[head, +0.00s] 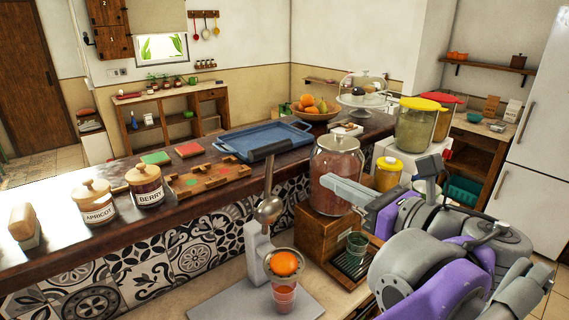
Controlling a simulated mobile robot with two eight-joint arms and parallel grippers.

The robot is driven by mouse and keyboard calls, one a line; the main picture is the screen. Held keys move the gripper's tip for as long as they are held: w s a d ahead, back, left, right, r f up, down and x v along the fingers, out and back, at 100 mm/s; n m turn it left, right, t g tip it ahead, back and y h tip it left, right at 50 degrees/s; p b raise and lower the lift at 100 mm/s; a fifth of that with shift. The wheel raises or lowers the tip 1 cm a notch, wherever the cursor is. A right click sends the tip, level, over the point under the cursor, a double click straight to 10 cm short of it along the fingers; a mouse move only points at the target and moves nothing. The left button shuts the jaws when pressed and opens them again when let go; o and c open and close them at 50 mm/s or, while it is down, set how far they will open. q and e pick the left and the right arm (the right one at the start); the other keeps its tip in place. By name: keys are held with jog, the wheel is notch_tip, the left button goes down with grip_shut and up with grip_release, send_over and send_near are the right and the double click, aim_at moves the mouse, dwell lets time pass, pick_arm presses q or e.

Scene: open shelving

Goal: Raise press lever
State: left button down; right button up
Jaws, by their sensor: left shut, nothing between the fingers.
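The citrus press (257,245) stands on a grey base plate at the bottom middle. Its metal lever (268,182) points up, with a dark handle (270,150) at the top. The rounded pressing cup (268,210) is above and apart from an orange half (285,263) on the press. A glass with orange-red juice (284,298) stands under the orange. My left gripper (328,183) is shut and empty, pointing left, to the right of the lever and apart from it in the picture. My right gripper is not in view.
A large jar (336,172) on a wooden dispenser box (323,240) stands beside the press, close to my gripper. Behind are a blue tray (262,140), wooden board (209,180) and labelled jars (97,203) on the counter. The space left of the press is clear.

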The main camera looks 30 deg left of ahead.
aim_at(274, 151)
pick_arm(q)
jog(key=p+x, duration=0.1)
jog(key=x, duration=1.3)
jog(key=shift+r, duration=0.2)
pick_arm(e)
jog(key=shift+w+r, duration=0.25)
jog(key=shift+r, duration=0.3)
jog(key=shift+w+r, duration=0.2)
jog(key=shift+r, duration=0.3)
pick_arm(q)
jog(key=r+p+x, duration=0.1)
jog(key=x, duration=0.6)
jog(key=shift+a+r+p, duration=0.35)
jog(key=shift+a, duration=0.05)
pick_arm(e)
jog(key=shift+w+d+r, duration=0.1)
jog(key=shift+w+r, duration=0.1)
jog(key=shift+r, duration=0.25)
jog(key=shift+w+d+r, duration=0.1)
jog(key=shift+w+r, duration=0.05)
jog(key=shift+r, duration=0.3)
pick_arm(q)
jog(key=shift+w, duration=0.15)
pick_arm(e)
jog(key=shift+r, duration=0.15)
